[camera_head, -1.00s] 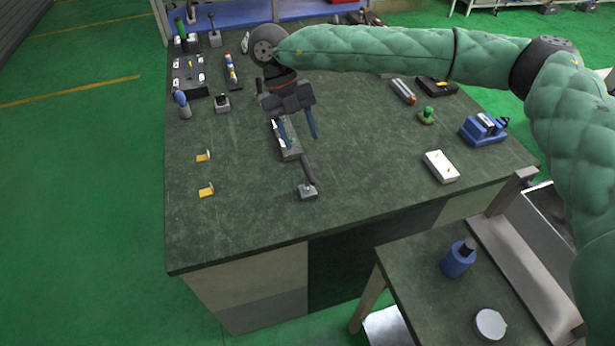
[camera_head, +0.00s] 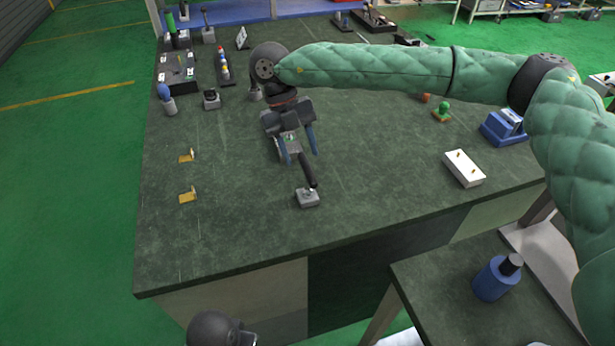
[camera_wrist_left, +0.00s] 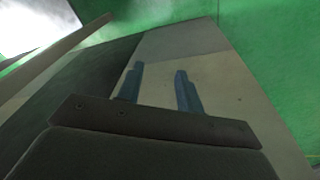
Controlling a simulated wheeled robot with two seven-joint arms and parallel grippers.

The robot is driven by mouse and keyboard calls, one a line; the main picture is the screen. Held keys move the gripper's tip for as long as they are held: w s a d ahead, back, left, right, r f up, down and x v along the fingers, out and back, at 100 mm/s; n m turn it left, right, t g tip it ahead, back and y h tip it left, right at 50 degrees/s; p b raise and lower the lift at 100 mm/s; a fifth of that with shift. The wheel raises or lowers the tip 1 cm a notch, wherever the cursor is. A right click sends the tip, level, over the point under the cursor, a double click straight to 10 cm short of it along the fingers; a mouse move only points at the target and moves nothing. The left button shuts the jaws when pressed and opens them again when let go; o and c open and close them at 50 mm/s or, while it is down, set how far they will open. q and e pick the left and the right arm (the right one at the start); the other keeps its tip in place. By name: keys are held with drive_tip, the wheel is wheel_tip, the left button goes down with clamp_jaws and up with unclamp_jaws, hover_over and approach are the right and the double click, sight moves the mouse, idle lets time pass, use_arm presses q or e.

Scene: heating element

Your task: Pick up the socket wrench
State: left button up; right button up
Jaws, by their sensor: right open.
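A black handle (camera_head: 308,170), which looks like the socket wrench, slants above a small grey block (camera_head: 307,197) near the front of the green workbench (camera_head: 240,220). Whether it touches the block is unclear. My right gripper (camera_head: 298,150) is open and points down just behind the handle's far end. Its two blue fingers are apart, with part of a grey tool or holder showing between them; contact cannot be told. My left gripper (camera_wrist_left: 160,72) is open and empty in the left wrist view, in front of the bench's pale side panel.
Yellow brackets (camera_head: 188,194) lie left of the handle. A white block (camera_head: 464,168), a green knob (camera_head: 441,111) and a blue device (camera_head: 506,127) stand at right. A blue bottle (camera_head: 496,278) is on a lower side table. Bench between brackets and handle is clear.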

sight(310, 176)
drive_tip(key=shift+p+x, duration=0.45)
drive_tip(key=shift+x, duration=0.9)
drive_tip(key=p+x, duration=0.2)
drive_tip(key=x, duration=0.3)
drive_tip(key=shift+w+d+p, duration=0.1)
drive_tip(key=shift+d+p, duration=0.05)
drive_tip(key=shift+p, duration=0.15)
use_arm(q)
wheel_tip(310, 176, down, 14)
drive_tip(key=w, duration=0.2)
drive_tip(key=shift+f, duration=0.15)
use_arm(e)
clamp_jaws()
